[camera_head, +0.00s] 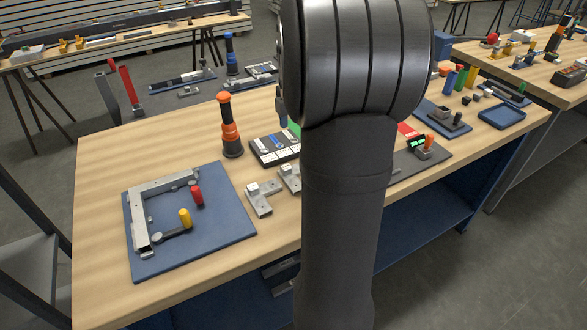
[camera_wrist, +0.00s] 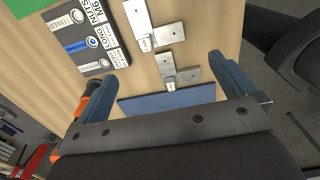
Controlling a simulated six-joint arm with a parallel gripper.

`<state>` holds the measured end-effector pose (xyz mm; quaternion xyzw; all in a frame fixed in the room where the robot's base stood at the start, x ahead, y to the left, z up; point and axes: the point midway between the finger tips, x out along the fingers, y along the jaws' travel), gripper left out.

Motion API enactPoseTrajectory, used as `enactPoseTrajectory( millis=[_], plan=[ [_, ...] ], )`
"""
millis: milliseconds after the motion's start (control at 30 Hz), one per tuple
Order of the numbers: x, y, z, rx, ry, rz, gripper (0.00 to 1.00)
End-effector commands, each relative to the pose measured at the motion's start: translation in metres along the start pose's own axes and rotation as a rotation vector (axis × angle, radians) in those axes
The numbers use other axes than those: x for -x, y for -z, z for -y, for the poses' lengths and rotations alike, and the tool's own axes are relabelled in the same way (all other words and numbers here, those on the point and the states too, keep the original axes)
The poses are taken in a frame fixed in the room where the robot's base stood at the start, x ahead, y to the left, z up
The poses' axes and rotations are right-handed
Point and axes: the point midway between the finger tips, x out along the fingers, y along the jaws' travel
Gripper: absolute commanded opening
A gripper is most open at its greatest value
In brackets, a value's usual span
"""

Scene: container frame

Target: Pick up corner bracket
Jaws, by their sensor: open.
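Two silvery corner brackets lie flat on the wooden table. In the wrist view, the nearer bracket (camera_wrist: 186,74) lies in the space framed by my fingers, and the other bracket (camera_wrist: 166,33) lies farther up. In the head view, one bracket (camera_head: 261,203) is right of the blue mat and the other (camera_head: 289,178) is partly hidden by my arm. My gripper (camera_wrist: 162,67) is open and empty, its blue fingers wide apart. I cannot tell its height above the table. My arm hides most of the gripper in the head view.
The blue mat (camera_head: 222,236) holds a grey frame (camera_head: 143,222), a red handle (camera_head: 197,195) and a yellow handle (camera_head: 185,218). A labelled parts case (camera_head: 267,155) and an orange-black tool (camera_head: 231,133) stand behind the brackets. Parts crowd the table's right side.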

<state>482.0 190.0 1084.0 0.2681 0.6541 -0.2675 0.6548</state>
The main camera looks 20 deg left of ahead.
Motion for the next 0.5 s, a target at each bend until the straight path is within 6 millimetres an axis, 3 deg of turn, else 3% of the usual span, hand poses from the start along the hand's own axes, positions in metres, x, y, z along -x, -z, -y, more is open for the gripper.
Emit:
enactPoseTrajectory(
  millis=[300,500],
  plan=[
    [-0.07,0.0,0.001,0.0,0.005,-0.002,1.0],
    [-0.093,0.0,0.0,0.0,0.002,-0.001,1.0]
  ],
)
